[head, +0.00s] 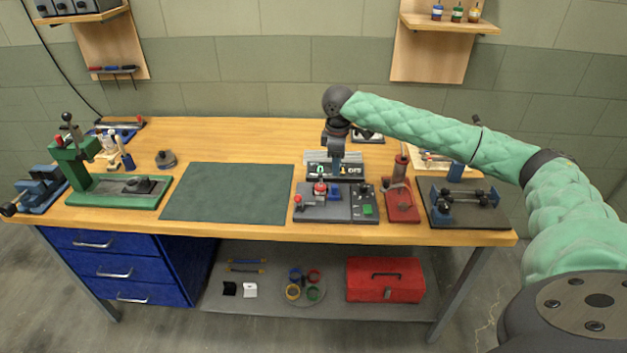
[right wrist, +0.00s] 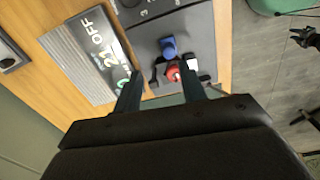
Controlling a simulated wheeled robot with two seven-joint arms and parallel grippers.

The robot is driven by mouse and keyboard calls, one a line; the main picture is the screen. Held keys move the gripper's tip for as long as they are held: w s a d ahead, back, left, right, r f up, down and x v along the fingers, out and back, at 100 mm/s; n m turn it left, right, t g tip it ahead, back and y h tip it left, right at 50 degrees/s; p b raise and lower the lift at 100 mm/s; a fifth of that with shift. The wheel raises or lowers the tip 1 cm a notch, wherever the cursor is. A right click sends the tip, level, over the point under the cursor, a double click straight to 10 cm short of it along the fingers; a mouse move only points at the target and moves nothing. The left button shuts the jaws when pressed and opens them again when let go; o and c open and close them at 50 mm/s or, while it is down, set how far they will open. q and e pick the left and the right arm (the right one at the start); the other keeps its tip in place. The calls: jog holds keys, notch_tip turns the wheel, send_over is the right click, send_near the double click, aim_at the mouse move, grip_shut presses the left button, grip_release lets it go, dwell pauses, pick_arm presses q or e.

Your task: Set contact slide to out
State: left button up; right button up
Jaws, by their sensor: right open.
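A dark grey control panel (head: 342,214) lies near the front edge of the bench. On it are a red knob (head: 320,188), a blue block (head: 334,195), a red part at its left end and a green button (head: 367,210). I cannot tell for sure which part is the contact slide. In the right wrist view the red knob (right wrist: 173,72) and blue block (right wrist: 168,47) show just beyond my fingertips. My right gripper (right wrist: 160,90) is open and empty, pointing down above the panel; its fingers are partly hidden in the head view. My left gripper is not in view.
A display board (right wrist: 90,55) with white lettering, partly reading OFF, stands behind the panel. A red stand (head: 402,202) and a dark tray (head: 466,210) are to the right. A green mat (head: 228,192) lies clear to the left, with a green press (head: 80,165) beyond.

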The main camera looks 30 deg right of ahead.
aim_at(335, 186)
jog(key=shift+s+a+n, duration=0.3)
jog(key=shift+s, duration=0.05)
jog(key=shift+s+r, duration=0.1)
jog(key=shift+s+a, duration=0.1)
jog(key=shift+f+p, duration=1.25)
jog(key=shift+f, duration=2.7)
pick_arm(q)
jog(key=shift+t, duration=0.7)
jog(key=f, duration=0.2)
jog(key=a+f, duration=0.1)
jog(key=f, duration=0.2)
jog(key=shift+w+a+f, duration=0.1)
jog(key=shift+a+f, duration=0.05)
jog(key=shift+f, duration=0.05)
pick_arm(e)
jog(key=shift+c, duration=0.4)
